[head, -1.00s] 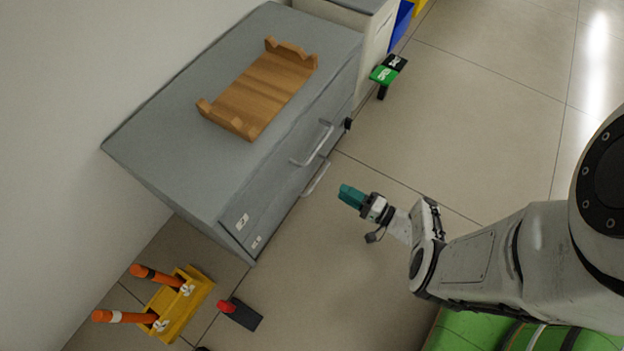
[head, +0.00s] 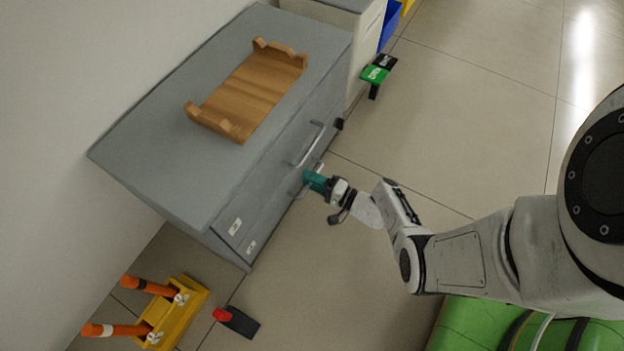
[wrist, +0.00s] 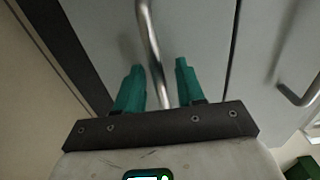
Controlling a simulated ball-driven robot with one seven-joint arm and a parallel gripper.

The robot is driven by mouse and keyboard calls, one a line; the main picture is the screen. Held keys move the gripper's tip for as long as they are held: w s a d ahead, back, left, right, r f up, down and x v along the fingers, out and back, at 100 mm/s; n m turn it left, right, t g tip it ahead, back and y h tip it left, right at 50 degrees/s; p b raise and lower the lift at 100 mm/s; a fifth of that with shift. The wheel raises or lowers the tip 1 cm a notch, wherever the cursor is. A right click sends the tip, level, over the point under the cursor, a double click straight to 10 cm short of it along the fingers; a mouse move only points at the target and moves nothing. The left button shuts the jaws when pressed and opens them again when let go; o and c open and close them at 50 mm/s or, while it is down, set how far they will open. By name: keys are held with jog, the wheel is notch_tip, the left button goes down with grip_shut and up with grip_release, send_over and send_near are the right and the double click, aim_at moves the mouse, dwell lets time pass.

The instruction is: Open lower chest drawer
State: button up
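The grey chest (head: 215,120) stands against the wall, with an upper drawer handle (head: 311,146) and a lower drawer handle (head: 301,190) on its front. Both drawers look shut. My gripper (head: 308,180) is at the lower handle, which it partly hides. In the wrist view, the green fingers of my gripper (wrist: 156,82) are apart, with the bar of the lower handle (wrist: 153,50) running between them. A gap shows between the bar and the fingers. The other handle (wrist: 296,92) is at the right of the wrist view.
A wooden tray (head: 250,92) lies on the chest top. A yellow stand with orange posts (head: 172,315) and a red and black object (head: 236,320) are on the floor at lower left. A green and black sign (head: 376,73) stands beyond the chest. Floor before the chest is clear.

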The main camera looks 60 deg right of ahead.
jog(key=shift+c, duration=0.4)
grip_shut()
